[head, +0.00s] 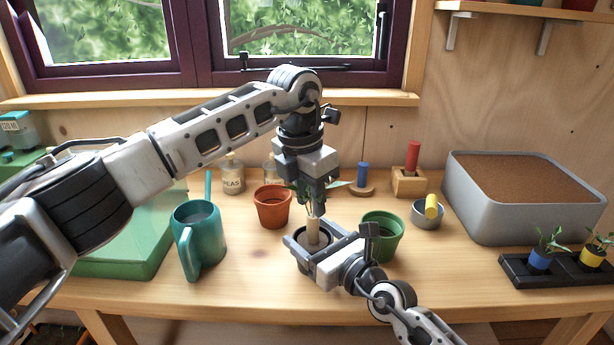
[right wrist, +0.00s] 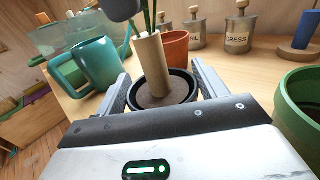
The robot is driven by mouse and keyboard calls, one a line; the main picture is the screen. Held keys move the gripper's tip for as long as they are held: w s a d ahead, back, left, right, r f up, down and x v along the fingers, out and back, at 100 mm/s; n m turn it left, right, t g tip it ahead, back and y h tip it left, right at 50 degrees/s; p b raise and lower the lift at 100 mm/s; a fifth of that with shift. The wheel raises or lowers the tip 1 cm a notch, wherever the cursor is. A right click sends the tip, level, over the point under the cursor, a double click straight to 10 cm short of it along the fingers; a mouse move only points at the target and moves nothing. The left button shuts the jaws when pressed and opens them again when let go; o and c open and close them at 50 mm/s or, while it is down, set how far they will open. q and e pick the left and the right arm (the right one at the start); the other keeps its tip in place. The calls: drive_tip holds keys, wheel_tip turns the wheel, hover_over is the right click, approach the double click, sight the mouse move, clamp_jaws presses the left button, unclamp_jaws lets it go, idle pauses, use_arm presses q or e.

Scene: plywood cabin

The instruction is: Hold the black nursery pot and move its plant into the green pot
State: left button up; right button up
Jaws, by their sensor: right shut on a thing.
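The black nursery pot (right wrist: 187,87) stands between the fingers of my right gripper (head: 325,250), which is shut on it. A tan cylindrical plug (right wrist: 152,66) rises from the brown surface inside the pot, and it also shows in the head view (head: 313,230). Green stems (right wrist: 149,18) come up from the plug's top. My left gripper (head: 316,206) points down right over the pot, around the plant's leaves (head: 340,184); whether its fingers touch the stems is hidden. The green pot (head: 388,243) stands just right of the black pot, and its edge shows in the right wrist view (right wrist: 300,105).
Right are a grey cup (head: 425,220) with a yellow cylinder, a large grey soil tray (head: 500,221) and a black holder (head: 518,273) with seedlings. Seed jars (head: 233,178) stand at the back.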

sight(314, 223)
use_arm(q)
drive_tip(key=f, duration=0.7)
drive_tip(key=shift+w+d, duration=0.35)
drive_tip(key=shift+d, duration=0.05)
drive_tip(key=shift+r, duration=0.1)
clamp_jaws()
drive_tip(key=shift+r, duration=0.2)
drive_tip(key=shift+r, duration=1)
drive_tip(key=shift+r, duration=1.95)
use_arm(e)
drive_tip(key=o, duration=1.5)
